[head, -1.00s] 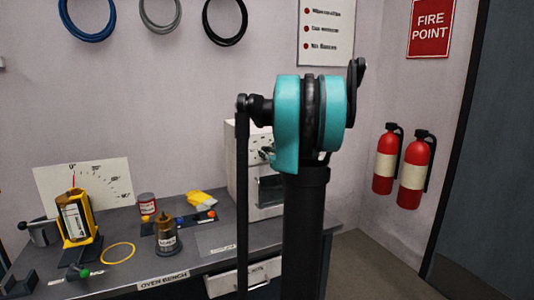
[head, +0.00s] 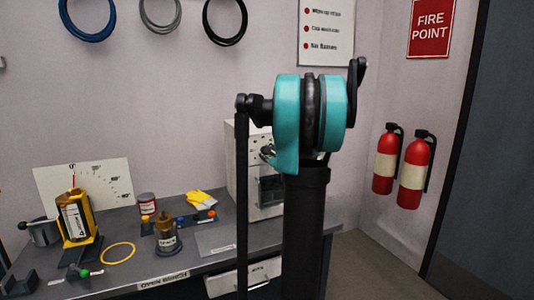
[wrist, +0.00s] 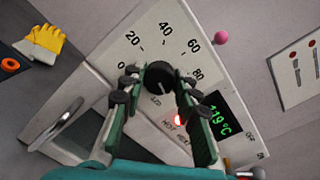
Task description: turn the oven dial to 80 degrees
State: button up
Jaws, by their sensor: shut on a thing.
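The oven dial (wrist: 159,73) is a round black knob on the oven's pale front panel in the wrist view. Its scale shows 0, 20, 40, 60 and 80. My gripper (wrist: 158,80), with green-padded fingers, is shut on the dial, one finger on each side. A pale mark shows on the dial, but where it points on the scale is hard to tell. A green display (wrist: 220,116) reads 119 °C, and a red light (wrist: 179,120) glows beside the word HOT. In the head view the oven (head: 267,210) is partly hidden behind my arm.
The oven handle (wrist: 62,118) is at lower left.

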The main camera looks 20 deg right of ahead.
jog(key=n, duration=1.1)
jog(key=shift+a, duration=0.1)
jog(key=shift+n, duration=0.3)
dwell(0.3)
jog(key=o, duration=1.2)
jog(key=shift+c, duration=0.2)
jog(key=s, duration=1.2)
jog(key=shift+d, duration=0.25)
jog(key=shift+r, duration=0.1)
